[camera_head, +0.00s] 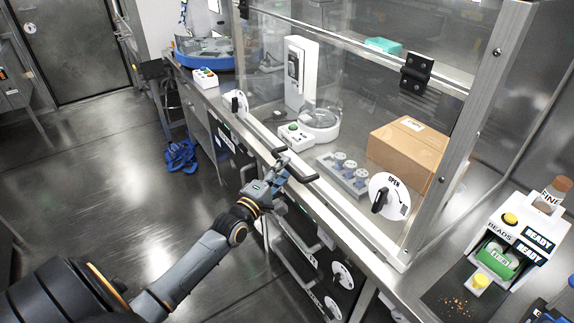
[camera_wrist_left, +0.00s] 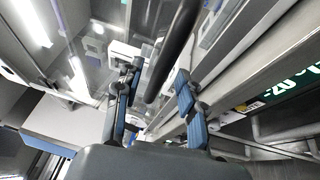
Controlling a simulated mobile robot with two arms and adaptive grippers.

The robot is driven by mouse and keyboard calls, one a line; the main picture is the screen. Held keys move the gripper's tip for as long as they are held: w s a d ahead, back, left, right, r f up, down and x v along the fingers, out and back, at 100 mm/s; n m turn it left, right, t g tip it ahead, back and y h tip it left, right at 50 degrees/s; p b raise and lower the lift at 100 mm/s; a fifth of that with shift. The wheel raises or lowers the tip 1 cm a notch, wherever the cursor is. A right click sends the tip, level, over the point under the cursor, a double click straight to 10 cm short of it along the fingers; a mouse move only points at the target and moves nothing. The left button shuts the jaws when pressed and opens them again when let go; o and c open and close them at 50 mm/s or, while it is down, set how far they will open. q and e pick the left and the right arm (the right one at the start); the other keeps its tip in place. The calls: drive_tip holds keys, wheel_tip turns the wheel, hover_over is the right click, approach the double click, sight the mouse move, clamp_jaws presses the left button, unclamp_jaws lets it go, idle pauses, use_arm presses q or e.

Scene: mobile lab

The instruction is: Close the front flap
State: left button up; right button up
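The front flap (camera_head: 335,100) is a clear panel with a metal frame on the glass enclosure. A black handle (camera_head: 295,166) sits along its lower edge, between two round white dials; the right dial (camera_head: 389,196) reads OPEN. I cannot tell whether the flap sits fully against the frame. My left gripper (camera_head: 279,176) is at the handle, on the outer side. In the left wrist view, the left gripper's blue-padded fingers (camera_wrist_left: 158,105) are apart, with the dark handle bar (camera_wrist_left: 174,50) running between or just beyond them; contact is unclear. My right gripper is not in view.
Inside the enclosure are a cardboard box (camera_head: 408,148), a white device (camera_head: 299,75) and a rack of vials (camera_head: 343,174). A bead dispenser (camera_head: 515,240) stands at right. Drawers with dials lie below the bench. The floor (camera_head: 110,175) at left is mostly clear.

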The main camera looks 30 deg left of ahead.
sight(301, 160)
use_arm(q)
drive_tip(key=shift+w+r, duration=0.1)
drive_tip(key=shift+w, duration=0.95)
clamp_jaws()
drive_tip(key=shift+w+b, duration=0.1)
drive_tip(key=shift+b, duration=0.25)
drive_tip(key=w+b, duration=0.1)
drive_tip(key=w+d+b, duration=0.1)
drive_tip(key=w+f+t+b, duration=0.1)
drive_tip(key=shift+w+d+n+b, duration=0.15)
drive_tip(key=shift+d+n+b, duration=0.1)
drive_tip(key=shift+n+b, duration=0.1)
drive_tip(key=shift+r, duration=0.2)
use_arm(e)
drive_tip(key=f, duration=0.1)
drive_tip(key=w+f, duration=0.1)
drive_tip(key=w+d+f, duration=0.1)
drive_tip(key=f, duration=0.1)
